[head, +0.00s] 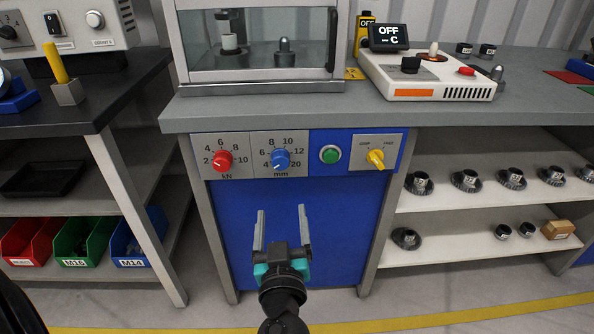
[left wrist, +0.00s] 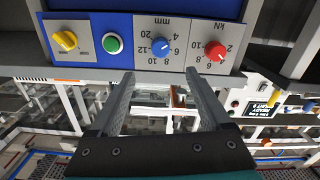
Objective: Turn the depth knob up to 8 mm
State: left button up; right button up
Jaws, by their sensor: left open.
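My right gripper is not in view.
On the same panel are a red kN knob (head: 223,161) to the left, and a green button (head: 330,154) and yellow selector (head: 376,159) to the right. The grey bench top (head: 350,108) overhangs the panel. The blue front (head: 330,225) below is clear.

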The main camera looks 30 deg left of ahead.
pick_arm(q)
send_near(280, 164)
jog(key=b+x, duration=0.1)
jog(key=x, duration=0.6)
jog(key=shift+w+a, duration=0.1)
jog(key=shift+w, duration=0.1)
jog(key=shift+w+a, duration=0.3)
jog(key=shift+w, duration=0.15)
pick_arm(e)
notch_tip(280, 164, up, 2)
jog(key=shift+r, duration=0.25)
pick_arm(q)
jog(key=shift+c, duration=0.3)
grip_shut()
